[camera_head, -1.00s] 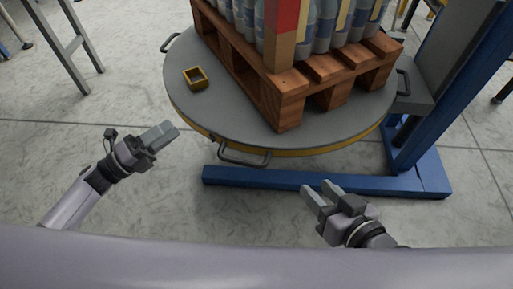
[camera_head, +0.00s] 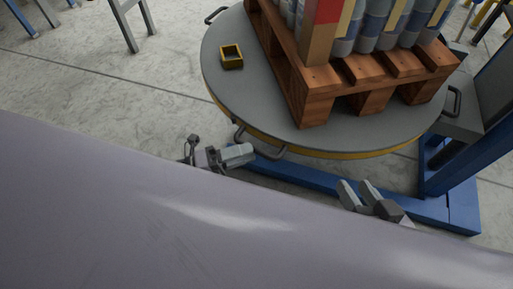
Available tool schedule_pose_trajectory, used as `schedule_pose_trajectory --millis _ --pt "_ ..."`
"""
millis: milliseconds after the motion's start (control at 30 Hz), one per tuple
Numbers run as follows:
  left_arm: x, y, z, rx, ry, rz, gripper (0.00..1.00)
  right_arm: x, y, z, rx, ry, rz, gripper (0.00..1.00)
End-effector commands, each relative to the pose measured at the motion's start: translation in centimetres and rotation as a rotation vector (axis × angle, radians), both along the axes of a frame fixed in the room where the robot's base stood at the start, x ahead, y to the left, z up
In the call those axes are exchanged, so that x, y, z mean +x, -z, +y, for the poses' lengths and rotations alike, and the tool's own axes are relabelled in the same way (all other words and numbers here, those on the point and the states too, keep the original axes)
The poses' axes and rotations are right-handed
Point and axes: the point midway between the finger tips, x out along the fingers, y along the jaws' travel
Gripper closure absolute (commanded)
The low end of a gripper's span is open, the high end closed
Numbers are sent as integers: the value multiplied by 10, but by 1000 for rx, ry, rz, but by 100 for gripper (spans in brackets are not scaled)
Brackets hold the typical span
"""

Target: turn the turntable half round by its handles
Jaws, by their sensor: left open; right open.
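The round grey turntable (camera_head: 270,105) with a yellow rim stands ahead of me, carrying a loaded wooden pallet. Its near handle (camera_head: 258,143) sticks out at the front edge. Another handle (camera_head: 215,15) shows at the far left edge and one (camera_head: 453,101) at the right edge. My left gripper (camera_head: 247,153) is open beside and just below the near handle in the picture; whether it touches the handle I cannot tell. My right gripper (camera_head: 357,186) is open and empty, in front of the turntable, over the blue base beam.
The wooden pallet (camera_head: 318,85) holds several bottles (camera_head: 372,28) and a red and tan corner post (camera_head: 320,30). A blue post and base frame (camera_head: 452,208) stand at right.

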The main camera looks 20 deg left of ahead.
Motion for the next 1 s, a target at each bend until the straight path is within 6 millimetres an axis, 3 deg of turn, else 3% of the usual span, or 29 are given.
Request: schedule_pose_trajectory --millis 233,567,700,1000 --pt "16 -4 -25 0 0 -1 60 0 2 3 18 -6 6 57" --pt "18 -5 -28 1 -1 1 60 3 -3 4 21 -8 -7 57" --pt "18 -5 -28 1 -1 1 100 3 -2 3 17 -10 -8 57" --pt "18 -5 -28 1 -1 1 100 3 -2 3 15 -12 -9 57"
